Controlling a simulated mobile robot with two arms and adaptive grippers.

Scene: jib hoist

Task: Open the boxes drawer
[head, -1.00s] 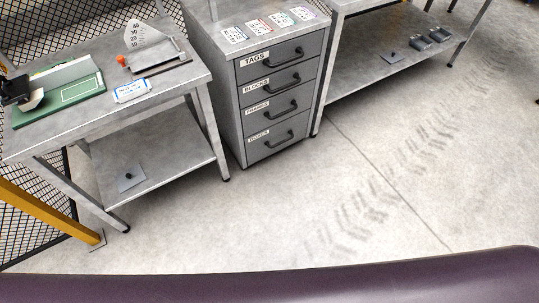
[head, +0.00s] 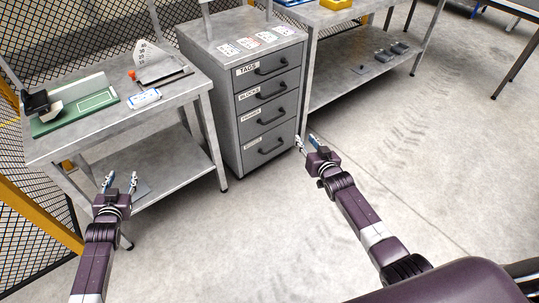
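The grey drawer cabinet (head: 229,110) stands between two metal tables. Its front has drawers stacked under labels for tags, blocks, frames and boxes. The boxes drawer (head: 268,147) is the lowest and is closed, with a dark bar handle (head: 271,146) across its front. My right gripper (head: 307,140) is open and empty, in front of the cabinet and a little right of the boxes drawer in the picture, apart from the handle. My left gripper (head: 120,179) is open and empty, well left of the cabinet, in front of the left table.
The left table (head: 185,92) holds a green board (head: 75,112) and a scale with a white dial (head: 150,58). Cards (head: 250,42) lie on the cabinet top. A right table's lower shelf (head: 335,85) holds dark parts. The floor before the cabinet is clear.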

